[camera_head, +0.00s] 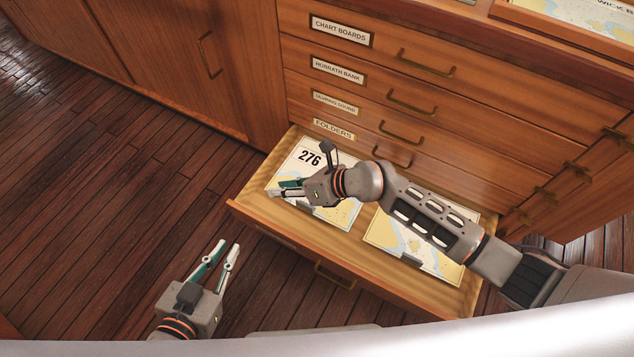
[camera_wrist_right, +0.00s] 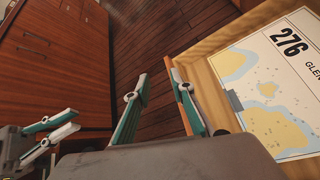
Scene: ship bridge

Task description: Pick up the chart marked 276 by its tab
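The chart marked 276 (camera_head: 309,158) lies flat in the left part of an open drawer. In the right wrist view the chart (camera_wrist_right: 278,85) shows a small grey tab (camera_wrist_right: 235,101) on its near edge; in the head view my gripper hides that tab. My right gripper (camera_head: 275,188) is over the chart's front left part, fingers pointing left. In its wrist view the right gripper (camera_wrist_right: 156,68) is open and empty, its fingers to the left of the tab.
A second chart (camera_head: 390,237) with a grey tab (camera_head: 411,260) lies in the right part of the drawer (camera_head: 238,208). Closed labelled drawers (camera_head: 385,75) with metal handles stand above it. The wooden floor (camera_head: 100,200) to the left is clear.

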